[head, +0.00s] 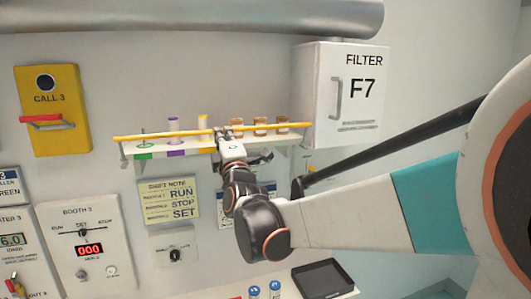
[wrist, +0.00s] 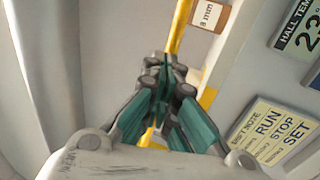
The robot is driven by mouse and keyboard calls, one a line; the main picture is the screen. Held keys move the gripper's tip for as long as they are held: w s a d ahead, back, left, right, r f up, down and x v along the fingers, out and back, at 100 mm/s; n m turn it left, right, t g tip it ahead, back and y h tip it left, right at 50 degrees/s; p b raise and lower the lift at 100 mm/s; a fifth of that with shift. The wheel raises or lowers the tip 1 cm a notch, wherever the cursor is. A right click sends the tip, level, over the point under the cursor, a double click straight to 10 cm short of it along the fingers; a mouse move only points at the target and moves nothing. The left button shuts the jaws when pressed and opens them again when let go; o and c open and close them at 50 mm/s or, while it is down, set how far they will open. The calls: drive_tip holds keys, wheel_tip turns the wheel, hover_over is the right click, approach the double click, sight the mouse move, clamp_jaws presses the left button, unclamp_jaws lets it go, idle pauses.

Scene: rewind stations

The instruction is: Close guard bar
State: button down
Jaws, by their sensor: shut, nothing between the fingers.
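The guard bar (head: 165,134) is a long yellow rod running across the front of a white wall shelf in the head view, slightly higher at its right end. In the wrist view the guard bar (wrist: 180,25) passes behind my fingers and shows again below them. My gripper (head: 222,131) is at the bar near its middle, with the fingers shut and nothing between them. In the wrist view my gripper (wrist: 163,68) covers part of the bar. I cannot tell whether the fingertips touch it.
A white filter cabinet (head: 335,105) stands right of the shelf. A yellow call box (head: 47,100) is at the left. A black tray (head: 323,278) lies below.

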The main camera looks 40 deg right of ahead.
drive_tip(key=shift+w+d+r, duration=0.15)
drive_tip(key=shift+w+r, duration=0.5)
drive_tip(key=shift+w, duration=0.05)
drive_tip(key=shift+w, duration=0.1)
idle(0.4)
